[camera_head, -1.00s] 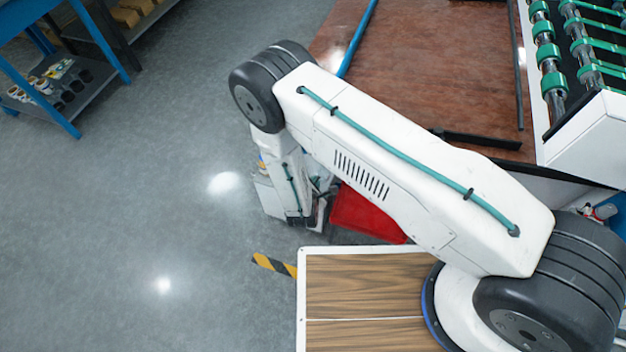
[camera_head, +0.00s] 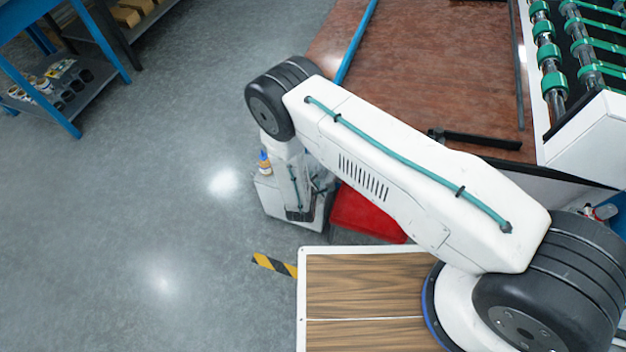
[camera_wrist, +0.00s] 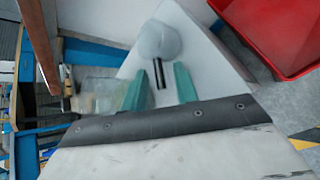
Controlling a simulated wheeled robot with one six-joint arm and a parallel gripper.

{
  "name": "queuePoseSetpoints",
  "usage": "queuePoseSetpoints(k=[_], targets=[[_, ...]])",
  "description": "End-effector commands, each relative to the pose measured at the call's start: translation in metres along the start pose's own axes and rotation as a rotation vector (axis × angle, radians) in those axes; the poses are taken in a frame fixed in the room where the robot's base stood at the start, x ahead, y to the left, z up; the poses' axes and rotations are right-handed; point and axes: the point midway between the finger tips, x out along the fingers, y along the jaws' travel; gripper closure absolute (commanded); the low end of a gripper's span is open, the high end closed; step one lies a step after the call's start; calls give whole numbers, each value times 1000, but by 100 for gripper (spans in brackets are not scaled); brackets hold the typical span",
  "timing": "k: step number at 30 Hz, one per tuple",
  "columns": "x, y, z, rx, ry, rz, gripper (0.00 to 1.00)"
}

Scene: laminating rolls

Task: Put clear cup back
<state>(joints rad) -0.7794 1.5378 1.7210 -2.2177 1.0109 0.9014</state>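In the wrist view, the two teal fingers of my gripper (camera_wrist: 160,80) stand apart, pointing at a white surface (camera_wrist: 190,35). A pale, see-through rounded object (camera_wrist: 158,41) lies just beyond the fingertips, and a short black rod (camera_wrist: 160,76) shows between the fingers. I cannot tell if either touches a finger. Another see-through, greenish object (camera_wrist: 92,88) is left of the fingers, blurred; which of the two is the clear cup I cannot tell. In the head view, my arm hides the fingertips and any cup.
A white stand (camera_head: 275,203) is beneath my wrist, with a blue and orange bottle (camera_head: 265,165) at its left. A red bin (camera_head: 365,216) adjoins on the right. A brown table (camera_head: 430,70) and roller machine (camera_head: 600,110) lie beyond.

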Motion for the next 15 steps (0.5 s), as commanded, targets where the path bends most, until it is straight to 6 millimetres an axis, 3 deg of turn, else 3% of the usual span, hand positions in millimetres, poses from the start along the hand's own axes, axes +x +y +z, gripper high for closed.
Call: queuePoseSetpoints(k=[9, 15], targets=[[-1, 2, 1, 1, 0, 1, 69], [-27, 2, 0, -3, 3, 2, 69]])
